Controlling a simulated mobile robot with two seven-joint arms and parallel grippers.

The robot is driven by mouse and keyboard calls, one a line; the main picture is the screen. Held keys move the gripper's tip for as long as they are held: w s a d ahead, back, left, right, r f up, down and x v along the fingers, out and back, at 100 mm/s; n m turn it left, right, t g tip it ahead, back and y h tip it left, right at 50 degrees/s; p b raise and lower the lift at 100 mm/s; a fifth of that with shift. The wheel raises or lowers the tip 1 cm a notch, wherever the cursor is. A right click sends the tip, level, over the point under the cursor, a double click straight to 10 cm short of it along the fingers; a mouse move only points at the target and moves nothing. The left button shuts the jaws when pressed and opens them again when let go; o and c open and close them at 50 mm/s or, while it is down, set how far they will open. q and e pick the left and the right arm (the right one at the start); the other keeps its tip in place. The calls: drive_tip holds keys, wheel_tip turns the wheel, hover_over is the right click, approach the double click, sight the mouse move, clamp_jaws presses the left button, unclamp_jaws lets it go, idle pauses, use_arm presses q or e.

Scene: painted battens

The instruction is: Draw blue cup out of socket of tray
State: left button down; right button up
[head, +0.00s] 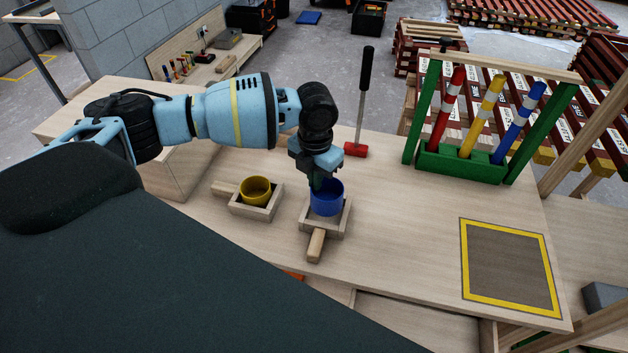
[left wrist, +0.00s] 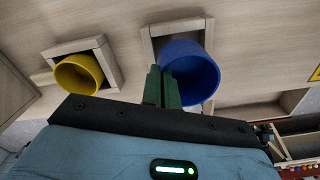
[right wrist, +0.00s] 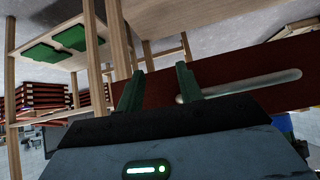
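The blue cup (head: 327,199) stands over the square socket of the wooden tray (head: 316,246), which has a handle toward the front. The cup shows more of its side than the yellow cup does in its own tray. Whether its base is clear of the socket is hidden. My left gripper (head: 318,182) comes down from above at the cup's rim. In the left wrist view its fingers (left wrist: 162,88) are close together on the near wall of the blue cup (left wrist: 192,72), with one finger inside the cup. My right gripper (right wrist: 157,90) is open and empty, away from the cups.
A yellow cup (head: 256,189) sits in a second tray (head: 268,212) just left. A green rack (head: 460,165) with red, yellow and blue battens stands at right. A yellow-bordered grey square (head: 508,266) is empty at front right.

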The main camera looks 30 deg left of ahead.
use_arm(q)
drive_tip(key=shift+r, duration=0.1)
use_arm(e)
drive_tip(key=shift+w+d+r, duration=0.1)
drive_tip(key=shift+w+r, duration=0.05)
drive_tip(key=shift+r, duration=0.1)
